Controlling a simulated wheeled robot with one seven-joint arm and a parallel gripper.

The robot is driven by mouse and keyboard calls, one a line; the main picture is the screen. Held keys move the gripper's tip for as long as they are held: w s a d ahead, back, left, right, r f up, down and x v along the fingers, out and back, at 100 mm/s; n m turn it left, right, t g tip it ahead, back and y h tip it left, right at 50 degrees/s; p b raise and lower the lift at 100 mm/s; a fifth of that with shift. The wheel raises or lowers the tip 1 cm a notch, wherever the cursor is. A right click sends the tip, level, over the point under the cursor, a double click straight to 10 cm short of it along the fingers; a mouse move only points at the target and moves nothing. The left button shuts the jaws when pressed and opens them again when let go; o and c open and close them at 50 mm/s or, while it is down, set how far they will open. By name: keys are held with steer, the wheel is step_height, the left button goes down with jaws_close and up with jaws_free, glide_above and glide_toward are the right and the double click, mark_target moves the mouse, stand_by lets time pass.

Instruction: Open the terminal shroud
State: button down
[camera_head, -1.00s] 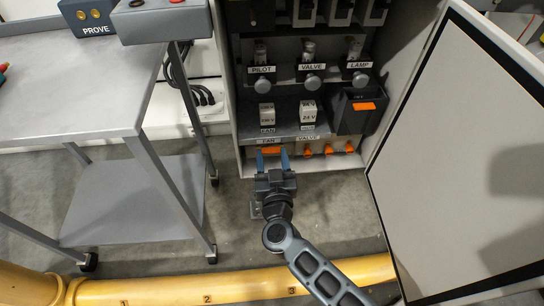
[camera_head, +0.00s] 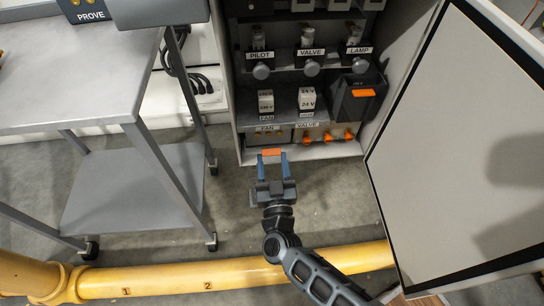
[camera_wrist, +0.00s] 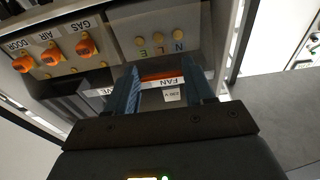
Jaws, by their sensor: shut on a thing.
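My gripper (camera_head: 272,158) is shut on an orange bar (camera_head: 272,153), held between its two blue fingertips in front of the cabinet's lower FAN bay. The orange bar, which looks like the handle of the terminal shroud, also shows between the fingers in the wrist view (camera_wrist: 162,76). The rest of the shroud cannot be made out clearly. Behind the bar, the bay's terminal panel (camera_wrist: 155,38) is uncovered, with several brass terminals and the letters N, L and E. The FAN label (camera_wrist: 165,84) shows past the bar.
The large cabinet door (camera_head: 460,160) stands open at the right. A grey cart (camera_head: 85,85) stands at the left. A yellow pipe (camera_head: 180,278) crosses the floor.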

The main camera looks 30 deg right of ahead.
steer(key=f+b, duration=0.1)
steer(key=f, duration=0.1)
steer(key=s+f+b, duration=0.1)
steer(key=f, duration=0.1)
steer(key=shift+a+f, duration=0.2)
steer(key=c, duration=1.8)
jaws_free()
steer(key=shift+r, duration=0.3)
steer(key=shift+o, duration=0.6)
steer(key=shift+r, duration=0.1)
steer(key=o, duration=1.3)
steer(key=shift+r, duration=0.15)
steer(key=shift+s+a+f+b, duration=0.3)
steer(key=shift+s+f+b, duration=0.3)
steer(key=shift+f, duration=0.7)
steer(key=shift+s+a+f+b, duration=0.25)
steer(key=shift+s+f+b, duration=0.35)
steer(key=shift+f, duration=0.65)
steer(key=shift+s+a+f+b, duration=0.35)
steer(key=shift+s+f, duration=0.45)
steer(key=shift+f, duration=0.5)
